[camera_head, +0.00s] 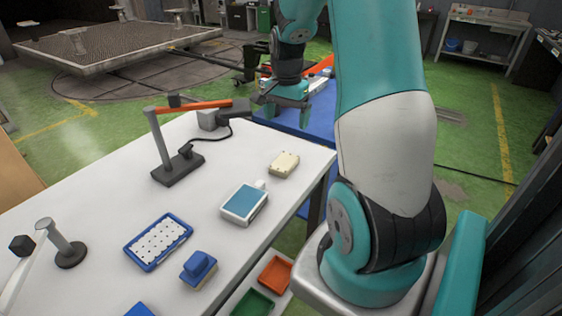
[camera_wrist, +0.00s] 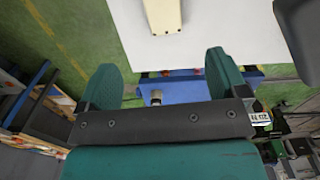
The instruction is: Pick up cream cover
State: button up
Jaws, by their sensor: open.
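The cream cover (camera_head: 284,164) is a small block-like piece lying on the white table (camera_head: 115,195), near its right edge. In the wrist view the cream cover (camera_wrist: 163,18) is at the top edge, partly cut off, beyond the fingertips. My gripper (camera_head: 288,112) is above and behind the cover in the head view, apart from it. In the wrist view my gripper (camera_wrist: 163,70) has its two teal fingers wide apart with nothing between them.
A white box with a blue top (camera_head: 245,202) stands in front of the cover. A dark stand with an orange arm (camera_head: 177,165) is to the left. A blue surface (camera_head: 318,120) is behind.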

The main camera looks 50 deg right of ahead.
send_over(284, 161)
jog(key=f, duration=0.5)
jog(key=f+p, duration=0.1)
jog(key=f, duration=0.2)
jog(key=shift+s+a+f, duration=0.1)
jog(key=shift+s+f, duration=0.1)
jog(key=shift+s, duration=0.05)
jog(key=shift+w+f+p, duration=0.15)
jog(key=shift+f+p, duration=0.5)
jog(key=shift+f, duration=2.25)
jog(key=c, duration=1.2)
jog(key=shift+r, duration=0.1)
